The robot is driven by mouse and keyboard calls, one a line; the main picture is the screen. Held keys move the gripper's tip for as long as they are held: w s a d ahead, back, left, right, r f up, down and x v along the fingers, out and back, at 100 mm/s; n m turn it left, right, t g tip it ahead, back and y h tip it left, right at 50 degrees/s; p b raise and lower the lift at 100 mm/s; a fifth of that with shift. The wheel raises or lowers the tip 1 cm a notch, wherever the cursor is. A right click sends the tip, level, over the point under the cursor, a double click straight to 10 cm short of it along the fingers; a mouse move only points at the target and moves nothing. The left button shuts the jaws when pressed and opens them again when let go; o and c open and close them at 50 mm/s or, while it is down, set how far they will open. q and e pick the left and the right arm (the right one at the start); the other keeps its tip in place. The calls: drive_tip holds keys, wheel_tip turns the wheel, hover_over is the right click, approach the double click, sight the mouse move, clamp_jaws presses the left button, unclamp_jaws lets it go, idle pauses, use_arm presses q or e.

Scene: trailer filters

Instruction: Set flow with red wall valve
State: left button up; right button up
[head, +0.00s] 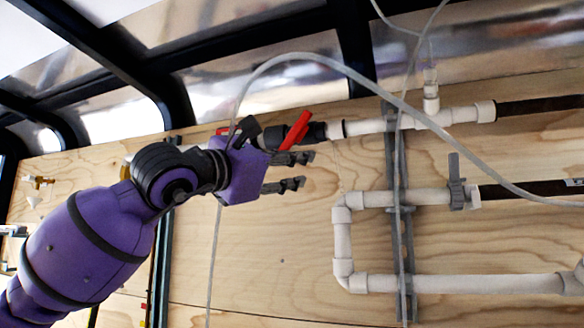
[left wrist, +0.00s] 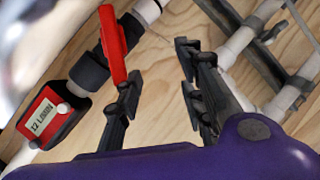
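The red wall valve's handle (head: 296,130) sits on a black fitting (head: 314,132) in the upper white pipe, tilted in the head view. It shows large in the left wrist view (left wrist: 112,43). My left gripper (head: 302,170) is open and empty, its fingers just below the handle in the head view. In the left wrist view the gap between the fingers (left wrist: 160,75) is clear, and the handle's lower end lies close by the left finger. I cannot tell whether they touch. A red flow meter (left wrist: 45,117) with a small display, seemingly in L/min, is left of the handle. My right gripper is out of view.
A lower white pipe loop (head: 345,240) carries a grey valve (head: 457,182). A grey vertical rail (head: 394,230) crosses the pipes. A thin pale hose (head: 345,68) arcs above my gripper and hangs behind my wrist. The plywood wall (head: 270,260) below is mostly bare.

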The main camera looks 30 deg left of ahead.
sight(288, 142)
use_arm(q)
drive_tip(key=s+a+r+n+y, duration=0.1)
drive_tip(key=s+a+r+y, duration=0.2)
drive_tip(key=r, duration=0.1)
drive_tip(key=shift+t, duration=0.4)
drive_tip(key=p+x, duration=0.4)
drive_tip(key=x, duration=0.3)
drive_tip(key=shift+w+r, duration=0.15)
drive_tip(key=shift+r, duration=0.05)
drive_tip(key=shift+w, duration=0.3)
drive_tip(key=shift+w+f, duration=0.1)
drive_tip(key=shift+w, duration=0.05)
drive_tip(key=shift+f, duration=0.1)
drive_tip(key=c, duration=0.7)
clamp_jaws()
